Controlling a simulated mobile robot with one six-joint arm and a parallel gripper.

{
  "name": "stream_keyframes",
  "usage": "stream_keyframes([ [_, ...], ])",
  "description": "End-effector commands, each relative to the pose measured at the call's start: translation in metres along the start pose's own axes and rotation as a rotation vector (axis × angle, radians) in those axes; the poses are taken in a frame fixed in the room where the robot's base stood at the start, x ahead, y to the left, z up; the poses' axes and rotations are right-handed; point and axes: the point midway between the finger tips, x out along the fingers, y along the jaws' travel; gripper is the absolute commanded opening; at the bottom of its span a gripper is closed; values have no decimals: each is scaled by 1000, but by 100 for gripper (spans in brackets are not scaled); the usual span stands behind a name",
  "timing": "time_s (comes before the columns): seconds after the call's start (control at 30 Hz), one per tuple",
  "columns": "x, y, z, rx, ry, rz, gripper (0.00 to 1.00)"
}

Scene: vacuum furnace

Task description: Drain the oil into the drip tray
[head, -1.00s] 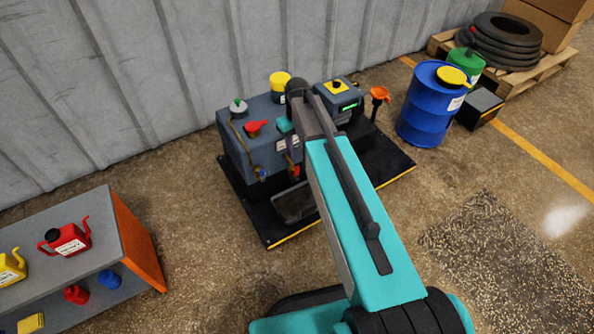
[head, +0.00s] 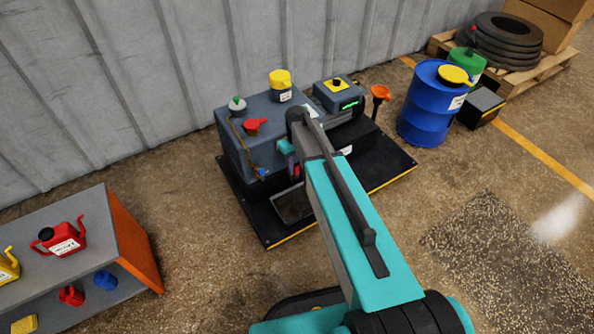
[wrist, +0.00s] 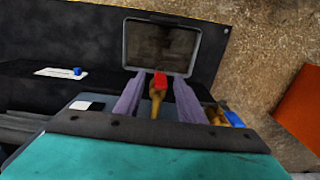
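The drip tray (head: 291,205) is a dark, shallow rectangular pan on the black base in front of the grey pump unit (head: 243,143). It also shows in the wrist view (wrist: 160,45), beyond my fingertips, and looks empty. A brass drain valve with a red handle (wrist: 160,80) shows in the wrist view. My gripper (wrist: 157,88) is open, with one purple finger on each side of this valve and visible gaps to it. Its fingers are largely hidden by my arm in the head view. A blue-handled brass fitting (wrist: 232,115) sits just right of my right finger.
The unit carries a red cap (head: 254,125), a green-capped filler (head: 237,104) and a yellow-topped container (head: 280,85). An orange funnel (head: 380,95) and blue drum (head: 430,105) stand right. A shelf (head: 115,225) with red and yellow cans stands left. Floor in front is clear.

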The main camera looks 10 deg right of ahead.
Motion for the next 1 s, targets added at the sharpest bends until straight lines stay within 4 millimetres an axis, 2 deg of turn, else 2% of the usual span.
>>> stream_keyframes([
  [0.2,18,0,0,0,1,0,36],
  [0.57,21,-1,0,-1,1,0,36],
  [0.8,20,-1,0,-1,1,0,0],
  [1.0,20,-1,0,-1,1,0,0],
])
